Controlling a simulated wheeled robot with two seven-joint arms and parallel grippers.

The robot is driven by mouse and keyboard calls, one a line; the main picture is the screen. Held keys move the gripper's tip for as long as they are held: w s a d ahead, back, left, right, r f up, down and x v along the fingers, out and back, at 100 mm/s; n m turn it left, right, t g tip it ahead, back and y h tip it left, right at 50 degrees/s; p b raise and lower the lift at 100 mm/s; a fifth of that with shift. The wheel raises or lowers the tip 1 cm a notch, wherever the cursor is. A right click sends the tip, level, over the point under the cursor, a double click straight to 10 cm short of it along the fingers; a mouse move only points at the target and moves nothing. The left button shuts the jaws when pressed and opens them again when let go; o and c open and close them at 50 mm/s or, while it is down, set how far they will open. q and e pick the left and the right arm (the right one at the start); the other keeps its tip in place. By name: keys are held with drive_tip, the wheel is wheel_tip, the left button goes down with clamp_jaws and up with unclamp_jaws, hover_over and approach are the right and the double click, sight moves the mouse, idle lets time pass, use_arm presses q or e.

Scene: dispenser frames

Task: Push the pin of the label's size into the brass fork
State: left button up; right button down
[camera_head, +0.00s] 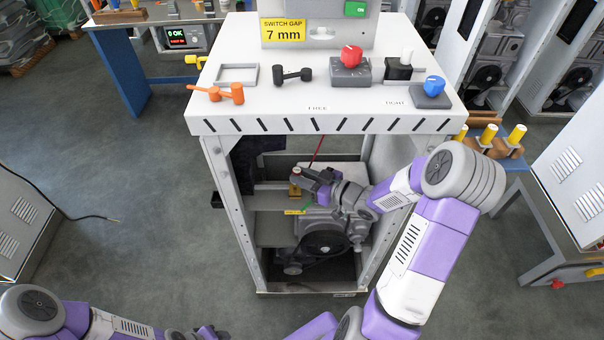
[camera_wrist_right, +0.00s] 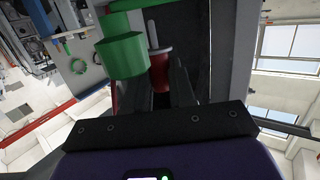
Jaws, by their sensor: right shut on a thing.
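The label (camera_head: 284,31) reads "SWITCH GAP 7 mm" on the grey housing at the table's back. My right gripper (camera_head: 311,177) reaches into the open bay under the tabletop. A small brass-coloured part, apparently the fork (camera_head: 295,189), stands just left of its tips; its slot is too small to make out. In the right wrist view, my right gripper (camera_wrist_right: 167,88) is shut on a red-handled pin (camera_wrist_right: 159,66) with a thin grey tip. I cannot read its size or tell whether it touches the fork. My left gripper (camera_head: 206,332) shows only partly at the bottom edge.
The white tabletop (camera_head: 320,98) carries orange mallet-like pieces (camera_head: 226,93), a black double-ended piece (camera_head: 293,75), a red knob (camera_head: 351,55) and a blue knob (camera_head: 434,85). Frame posts flank the bay. A green cylinder (camera_wrist_right: 122,55) stands close beside the fingers. A motor-like unit (camera_head: 325,240) lies below.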

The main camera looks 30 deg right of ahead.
drive_tip(key=shift+s+d+g+p, duration=0.15)
drive_tip(key=shift+s+g+p, duration=0.3)
drive_tip(key=shift+p, duration=0.85)
drive_tip(key=shift+h, duration=0.3)
drive_tip(key=shift+w, duration=0.15)
drive_tip(key=shift+w+a, duration=0.3)
drive_tip(key=shift+w, duration=0.3)
idle(0.4)
drive_tip(key=shift+f+b, duration=0.85)
drive_tip(key=shift+f, duration=0.45)
drive_tip(key=c, duration=0.9)
unclamp_jaws()
drive_tip(key=shift+o, duration=0.2)
drive_tip(key=shift+s+r, duration=0.1)
